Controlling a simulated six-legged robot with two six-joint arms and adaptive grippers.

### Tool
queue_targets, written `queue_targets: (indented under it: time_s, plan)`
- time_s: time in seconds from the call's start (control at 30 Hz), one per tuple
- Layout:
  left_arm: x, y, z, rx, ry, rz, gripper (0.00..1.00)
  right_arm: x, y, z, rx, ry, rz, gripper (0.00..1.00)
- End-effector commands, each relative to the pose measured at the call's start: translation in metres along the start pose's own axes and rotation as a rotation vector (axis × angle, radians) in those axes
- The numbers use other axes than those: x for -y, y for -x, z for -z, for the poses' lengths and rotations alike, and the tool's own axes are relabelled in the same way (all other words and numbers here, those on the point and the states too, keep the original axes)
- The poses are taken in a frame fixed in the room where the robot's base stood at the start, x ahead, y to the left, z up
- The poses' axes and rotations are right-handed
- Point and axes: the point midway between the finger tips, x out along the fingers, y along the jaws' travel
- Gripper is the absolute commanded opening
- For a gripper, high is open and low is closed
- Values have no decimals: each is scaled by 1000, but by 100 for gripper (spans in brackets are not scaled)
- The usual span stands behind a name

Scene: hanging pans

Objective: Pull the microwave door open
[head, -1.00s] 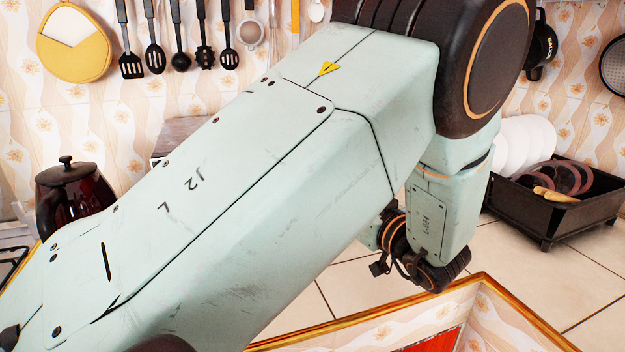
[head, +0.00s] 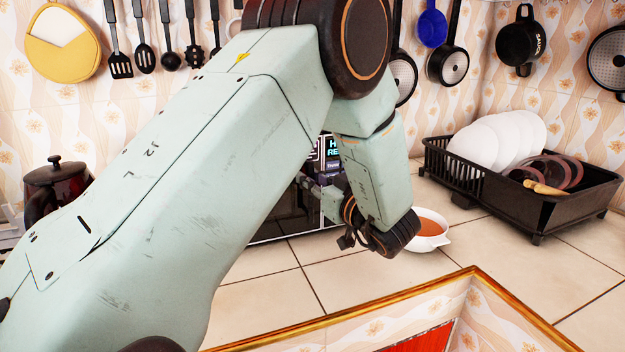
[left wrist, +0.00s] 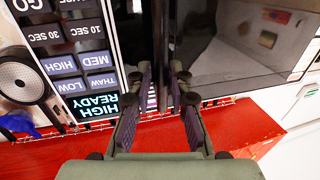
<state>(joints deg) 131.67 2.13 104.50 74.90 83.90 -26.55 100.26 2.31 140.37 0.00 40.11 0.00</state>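The microwave (head: 285,217) stands on the tiled counter, mostly hidden behind my left arm in the head view. Its dark front and part of its lit control panel (head: 331,150) show. In the left wrist view the button panel (left wrist: 72,62) is at left and the glossy dark door (left wrist: 235,45) at right, with a dark upright handle (left wrist: 163,40) between them. My left gripper (left wrist: 162,78) has its fingers apart, one on each side of the handle's line; contact cannot be made out. It also shows in the head view (head: 312,186), at the microwave's front. My right gripper is not in view.
A white bowl of orange soup (head: 430,229) stands right of my left wrist. A black dish rack (head: 530,195) with plates is further right. A dark pot (head: 60,180) is at left. Pans and utensils hang on the wall. A gold-framed edge (head: 400,312) lies in front.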

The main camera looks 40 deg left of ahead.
Motion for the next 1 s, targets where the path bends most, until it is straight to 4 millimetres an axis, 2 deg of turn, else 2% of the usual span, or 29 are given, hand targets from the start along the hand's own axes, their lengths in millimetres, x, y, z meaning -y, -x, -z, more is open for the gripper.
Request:
queue_targets:
  time_s: [0.13,0.37,1.0]
  plan:
    - [0,0,0,0,0,1,18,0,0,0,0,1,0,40]
    - [0,0,0,0,0,0,0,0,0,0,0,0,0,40]
    - [-1,0,0,0,0,-1,0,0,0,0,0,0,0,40]
